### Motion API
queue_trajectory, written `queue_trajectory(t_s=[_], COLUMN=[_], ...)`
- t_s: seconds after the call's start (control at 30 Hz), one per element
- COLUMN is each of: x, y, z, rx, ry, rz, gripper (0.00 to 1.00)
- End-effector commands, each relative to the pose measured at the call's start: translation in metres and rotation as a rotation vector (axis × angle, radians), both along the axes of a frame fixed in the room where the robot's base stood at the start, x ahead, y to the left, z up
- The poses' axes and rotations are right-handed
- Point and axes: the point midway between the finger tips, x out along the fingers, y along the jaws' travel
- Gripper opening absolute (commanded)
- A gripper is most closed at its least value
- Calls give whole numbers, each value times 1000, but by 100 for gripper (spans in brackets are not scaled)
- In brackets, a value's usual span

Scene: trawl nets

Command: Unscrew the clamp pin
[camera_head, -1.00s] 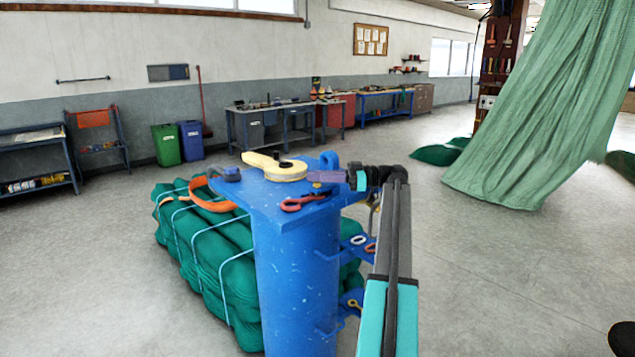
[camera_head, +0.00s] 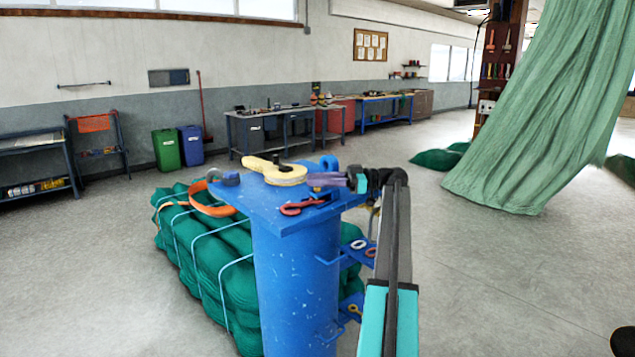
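A blue post (camera_head: 297,275) with a flat blue top plate (camera_head: 255,208) stands in the middle of the head view. A cream clamp-like piece (camera_head: 262,165) with a rounded end and a long arm lies on the plate. I cannot tell for sure which part is the clamp pin. My gripper (camera_head: 316,179) reaches in from the right, just above the plate, with its tip at the right side of the cream piece. Whether they touch, and whether the fingers are shut, is too small to tell.
A red shackle (camera_head: 302,207) and a grey ring (camera_head: 225,179) lie on the plate. An orange strap (camera_head: 208,205) crosses a tied green net bundle (camera_head: 200,245) behind the post. Blue side brackets (camera_head: 357,252) carry small rings. Open floor lies to the right, below a hanging green net (camera_head: 535,110).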

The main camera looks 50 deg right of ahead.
Motion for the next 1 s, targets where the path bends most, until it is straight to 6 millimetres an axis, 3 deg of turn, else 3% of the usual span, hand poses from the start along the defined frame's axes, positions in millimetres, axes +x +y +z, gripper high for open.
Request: queue_trajectory(t_s=[0.43, 1.0], x=[0, -45], y=[-1, 39], z=[32, 36], rx=[-1, 0], ry=[-1, -1], rz=[0, 0], gripper=[27, 27])
